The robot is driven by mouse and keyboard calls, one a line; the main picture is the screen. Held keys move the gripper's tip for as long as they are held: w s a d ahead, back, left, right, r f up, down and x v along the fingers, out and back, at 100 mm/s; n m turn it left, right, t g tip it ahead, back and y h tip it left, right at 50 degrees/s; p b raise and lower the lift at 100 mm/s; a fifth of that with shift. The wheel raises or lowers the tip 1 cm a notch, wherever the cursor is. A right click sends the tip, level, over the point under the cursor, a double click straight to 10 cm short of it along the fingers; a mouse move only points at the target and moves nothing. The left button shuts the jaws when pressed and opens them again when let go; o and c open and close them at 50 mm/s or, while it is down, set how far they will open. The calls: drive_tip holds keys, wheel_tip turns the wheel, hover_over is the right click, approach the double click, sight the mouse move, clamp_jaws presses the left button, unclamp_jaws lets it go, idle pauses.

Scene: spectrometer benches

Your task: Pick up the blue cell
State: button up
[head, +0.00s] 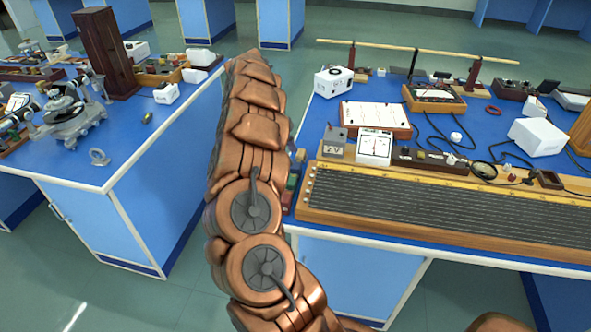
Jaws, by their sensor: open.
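I cannot make out a blue cell for certain. A row of small coloured blocks (292,181) lies on the right bench, left of the long wooden wire board (450,212). One is greenish and one reddish, and my arm partly covers the row. A grey block marked "2 V" (335,139) stands behind the board's left end. My copper arm rises through the middle of the head view, across the gap between the benches. Its gripper does not show.
The right blue bench (440,122) is crowded with a white-faced meter (373,148), a white box (537,137), a magnifier (484,170) and loose cables. The left bench (165,128) holds instruments, with bare room along its right side.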

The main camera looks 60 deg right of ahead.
sight(295, 164)
drive_tip(key=p+x, duration=0.2)
drive_tip(key=x, duration=0.2)
drive_tip(key=shift+s+d+f, duration=0.1)
drive_tip(key=shift+f, duration=0.05)
drive_tip(key=shift+d+f, duration=0.1)
drive_tip(key=shift+f, duration=0.3)
drive_tip(key=shift+c, duration=0.4)
drive_tip(key=c, duration=0.8)
